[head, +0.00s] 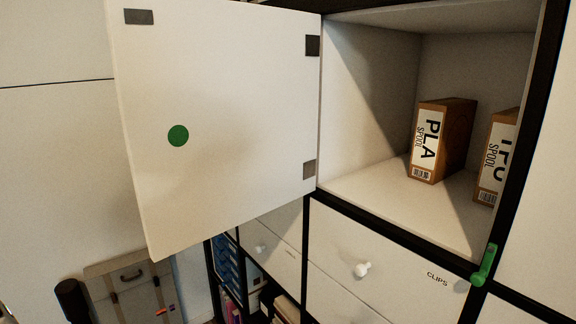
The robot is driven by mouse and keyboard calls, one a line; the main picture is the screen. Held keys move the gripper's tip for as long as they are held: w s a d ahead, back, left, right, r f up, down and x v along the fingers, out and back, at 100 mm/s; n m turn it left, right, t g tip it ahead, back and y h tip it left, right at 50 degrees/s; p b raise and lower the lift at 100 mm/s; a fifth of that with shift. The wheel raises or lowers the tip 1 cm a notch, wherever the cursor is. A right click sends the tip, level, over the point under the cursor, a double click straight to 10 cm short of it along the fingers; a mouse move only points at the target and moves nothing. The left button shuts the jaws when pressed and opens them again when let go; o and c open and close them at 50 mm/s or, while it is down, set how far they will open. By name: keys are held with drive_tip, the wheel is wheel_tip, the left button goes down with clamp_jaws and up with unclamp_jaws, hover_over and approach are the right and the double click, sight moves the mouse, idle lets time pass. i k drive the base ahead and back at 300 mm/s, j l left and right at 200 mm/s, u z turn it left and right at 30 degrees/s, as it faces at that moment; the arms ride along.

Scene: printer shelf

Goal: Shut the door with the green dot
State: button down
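The white door with the green dot (230,90) stands wide open in the head view, swung out to the left of its compartment. The green dot (178,135) is on the face turned towards me. Two grey hinges, an upper one (312,45) and a lower one (309,168), sit along the door's right edge, beside the compartment's left side. A small dark plate (139,17) is near its upper left corner. The open compartment (375,180) shows to the right of the door. My gripper is not in view.
Inside the compartment stand a PLA spool box (442,140) and a second spool box (495,160), partly cut off by the frame. A green catch (485,265) sits at the lower right. Below is a CLIPS drawer (390,285) with a white knob (361,270).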

sight(218, 100)
drive_tip(key=i+j+z, duration=0.15)
drive_tip(key=j+z, duration=0.15)
drive_tip(key=j, duration=0.15)
drive_tip(key=i+j+z, duration=0.1)
drive_tip(key=j+z, duration=0.2)
drive_tip(key=j, duration=0.15)
drive_tip(key=j+z, duration=0.25)
drive_tip(key=j, duration=0.2)
drive_tip(key=i+j+z, duration=0.15)
drive_tip(key=j+z, duration=0.3)
drive_tip(key=j, duration=0.35)
drive_tip(key=j+z, duration=0.45)
drive_tip(key=j, duration=0.35)
